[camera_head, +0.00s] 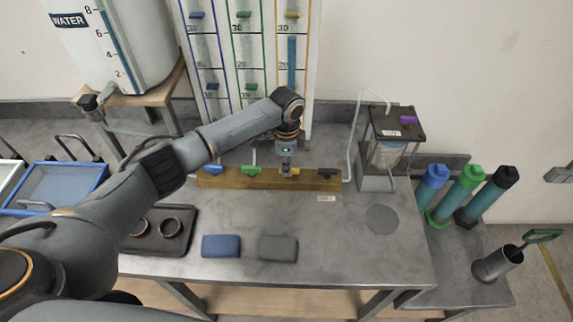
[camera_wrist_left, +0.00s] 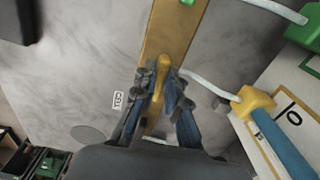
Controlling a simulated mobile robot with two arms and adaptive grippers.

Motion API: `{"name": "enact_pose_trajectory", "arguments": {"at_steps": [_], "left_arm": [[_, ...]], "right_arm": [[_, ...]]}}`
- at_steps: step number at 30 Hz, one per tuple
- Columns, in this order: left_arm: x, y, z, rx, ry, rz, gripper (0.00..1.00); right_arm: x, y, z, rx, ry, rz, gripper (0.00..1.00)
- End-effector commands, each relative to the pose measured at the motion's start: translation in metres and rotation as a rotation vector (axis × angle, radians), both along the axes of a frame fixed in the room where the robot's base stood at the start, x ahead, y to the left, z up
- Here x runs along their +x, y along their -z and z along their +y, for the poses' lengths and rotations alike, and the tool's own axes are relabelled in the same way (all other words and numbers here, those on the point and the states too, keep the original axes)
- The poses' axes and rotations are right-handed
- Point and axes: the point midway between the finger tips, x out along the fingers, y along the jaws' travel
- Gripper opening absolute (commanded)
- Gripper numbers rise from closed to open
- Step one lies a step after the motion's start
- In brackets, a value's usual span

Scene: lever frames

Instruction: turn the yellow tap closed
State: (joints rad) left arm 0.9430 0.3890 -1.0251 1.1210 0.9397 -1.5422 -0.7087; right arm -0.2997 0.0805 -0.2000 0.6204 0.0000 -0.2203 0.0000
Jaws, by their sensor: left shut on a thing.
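The yellow tap (camera_head: 295,171) sits on a long brown-yellow bar (camera_head: 225,180) at the back of the grey bench, between a green tap (camera_head: 251,169) and a black tap (camera_head: 327,172). My left gripper (camera_head: 286,171) reaches down onto it from above. In the left wrist view the yellow tap's handle (camera_wrist_left: 162,68) lies between the fingers of my left gripper (camera_wrist_left: 161,82), which is shut on it. The handle looks roughly lined up with the bar there. The fingers hide its lower part. My right gripper is not in view.
A blue tap (camera_head: 211,168) is further left on the bar. Marked tubes (camera_head: 291,62) stand behind, with a water tank (camera_head: 115,45) at left and a small clear container (camera_head: 388,153) at right. Blue and grey pads (camera_head: 221,246) lie in front; the bench's right front is mostly clear.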

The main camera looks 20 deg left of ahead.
Motion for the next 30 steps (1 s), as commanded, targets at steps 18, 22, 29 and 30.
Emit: {"name": "enact_pose_trajectory", "arguments": {"at_steps": [18,22,29,30], "left_arm": [[0.0007,-0.0007,-0.0010,-0.003,0.020,-0.002,0.30],[0.0005,-0.0005,-0.0008,-0.002,0.019,-0.002,0.35],[0.0006,-0.0023,-0.0005,-0.002,0.018,-0.002,0.35],[0.0009,-0.0049,-0.0006,-0.002,0.018,-0.003,0.35]], "right_arm": [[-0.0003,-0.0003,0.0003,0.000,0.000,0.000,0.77],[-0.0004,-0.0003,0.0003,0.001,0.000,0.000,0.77],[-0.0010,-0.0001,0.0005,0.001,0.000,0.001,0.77],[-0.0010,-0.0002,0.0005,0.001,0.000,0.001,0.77]]}}
